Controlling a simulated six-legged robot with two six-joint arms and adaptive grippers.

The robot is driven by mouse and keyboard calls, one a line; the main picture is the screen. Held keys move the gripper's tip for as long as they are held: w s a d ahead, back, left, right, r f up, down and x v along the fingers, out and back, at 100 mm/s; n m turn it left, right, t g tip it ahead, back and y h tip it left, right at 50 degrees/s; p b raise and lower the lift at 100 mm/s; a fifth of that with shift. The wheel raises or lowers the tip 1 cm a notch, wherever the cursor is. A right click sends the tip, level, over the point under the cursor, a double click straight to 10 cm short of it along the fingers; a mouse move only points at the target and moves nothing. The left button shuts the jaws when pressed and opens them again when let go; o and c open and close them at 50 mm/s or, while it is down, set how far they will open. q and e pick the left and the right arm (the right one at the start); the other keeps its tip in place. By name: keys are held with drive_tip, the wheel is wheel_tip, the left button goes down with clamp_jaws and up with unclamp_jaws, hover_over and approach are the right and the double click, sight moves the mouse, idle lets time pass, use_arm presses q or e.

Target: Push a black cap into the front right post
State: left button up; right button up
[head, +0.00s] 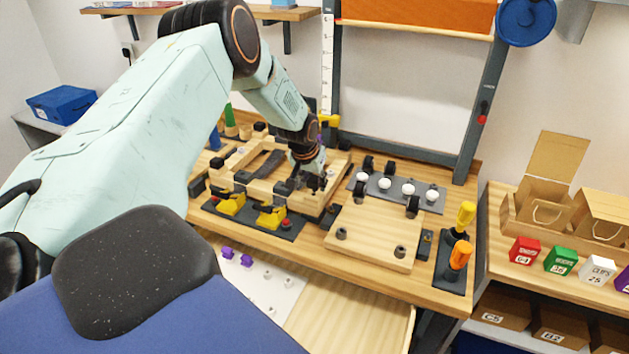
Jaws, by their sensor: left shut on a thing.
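My left gripper (313,182) reaches down from the left arm to the front right part of a wooden frame (236,178) on the bench. It is shut on a small dark thing, most likely a black cap; the dark fingers hide its outline. The front right post is mostly hidden by the gripper, so I cannot tell whether cap and post touch. Another black cap (259,126) shows at the back of the frame. My right gripper is not in view.
Yellow-and-black clamps (271,216) stand along the frame's front. To the right are a grey rack (374,187) with white knobs, a wooden board (372,231) with dark round fittings, and yellow and orange screwdrivers (458,254). A side shelf holds coloured boxes (560,260).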

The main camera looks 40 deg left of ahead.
use_arm(q)
drive_tip(key=shift+w+a+f+b, duration=0.15)
drive_tip(key=shift+a+f+b, duration=0.2)
drive_tip(key=shift+a, duration=0.2)
drive_tip(key=shift+d+r, duration=0.2)
drive_tip(key=shift+d, duration=0.15)
drive_tip(key=shift+p, duration=0.3)
drive_tip(key=shift+a+f, duration=0.1)
drive_tip(key=shift+f, duration=0.1)
drive_tip(key=shift+d+r, duration=0.1)
drive_tip(key=shift+d, duration=0.15)
drive_tip(key=shift+a+f, duration=0.1)
drive_tip(key=shift+f, duration=0.3)
drive_tip(key=shift+s, duration=0.2)
